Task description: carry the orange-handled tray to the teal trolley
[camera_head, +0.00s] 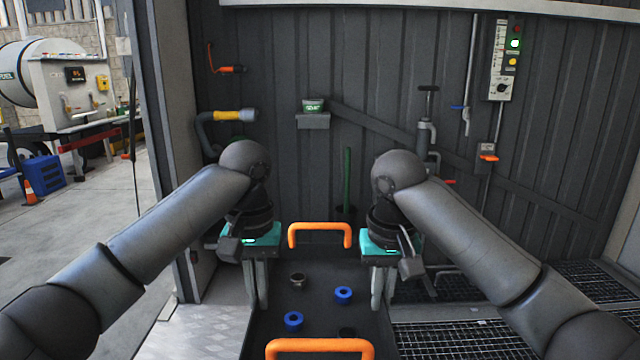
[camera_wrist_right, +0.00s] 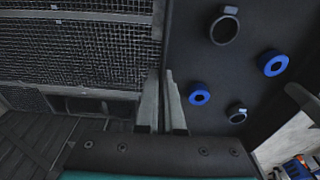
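The dark tray (camera_head: 320,272) is below and between my arms, with an orange handle (camera_head: 320,226) at its far end and another (camera_head: 320,345) at its near end. Blue rings (camera_head: 343,293) and dark rings (camera_head: 297,279) lie in it. My left gripper (camera_head: 257,302) points down at the tray's left side wall, and its fingers look closed on it. My right gripper (camera_head: 383,303) is at the right side wall. In the right wrist view, its fingers (camera_wrist_right: 163,80) straddle that wall closely. Whether the tray is lifted is unclear. No teal trolley is visible.
A ribbed wall ahead carries a yellow-ended pipe (camera_head: 235,115), a small shelf (camera_head: 313,121), a pump (camera_head: 427,135) and a control box (camera_head: 504,60). Grating (camera_head: 455,340) lies to the right.

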